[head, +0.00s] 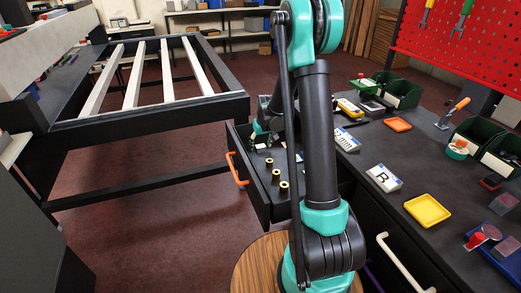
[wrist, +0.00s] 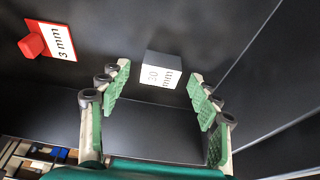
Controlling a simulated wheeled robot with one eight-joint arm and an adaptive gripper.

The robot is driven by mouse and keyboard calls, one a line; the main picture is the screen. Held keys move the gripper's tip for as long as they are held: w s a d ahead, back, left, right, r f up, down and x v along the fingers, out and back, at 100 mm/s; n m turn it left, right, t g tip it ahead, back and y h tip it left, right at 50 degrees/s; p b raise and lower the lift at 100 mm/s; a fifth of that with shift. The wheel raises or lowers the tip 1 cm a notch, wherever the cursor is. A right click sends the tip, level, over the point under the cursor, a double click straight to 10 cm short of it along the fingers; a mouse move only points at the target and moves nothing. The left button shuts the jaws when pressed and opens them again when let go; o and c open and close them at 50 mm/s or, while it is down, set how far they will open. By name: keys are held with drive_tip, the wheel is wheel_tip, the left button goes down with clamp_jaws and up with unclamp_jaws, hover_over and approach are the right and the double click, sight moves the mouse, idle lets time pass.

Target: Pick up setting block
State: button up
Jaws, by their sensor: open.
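The setting block (wrist: 163,68) shows in the wrist view as a small block with a dark grey top and a white face reading "30 mm". It lies on a dark surface. My gripper (wrist: 160,78) is open, with its green-padded fingers to the left and right of the block. The block shows between and beyond the fingertips, and I see no contact. In the head view my arm hides most of the gripper and I cannot make out the block; the wrist is over the open drawer (head: 262,192).
A red piece (wrist: 32,45) with a "3 mm" label is left of the block. Several brass cylinders (head: 276,175) stand in the drawer. The bench right of it holds a yellow tray (head: 427,210), an orange tray (head: 397,124) and green bins (head: 475,133). A slatted table (head: 150,118) stands left.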

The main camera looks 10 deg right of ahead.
drive_tip(key=shift+w+f, duration=0.1)
drive_tip(key=shift+f, duration=0.2)
drive_tip(key=c, duration=1.4)
drive_tip(key=shift+r, duration=0.1)
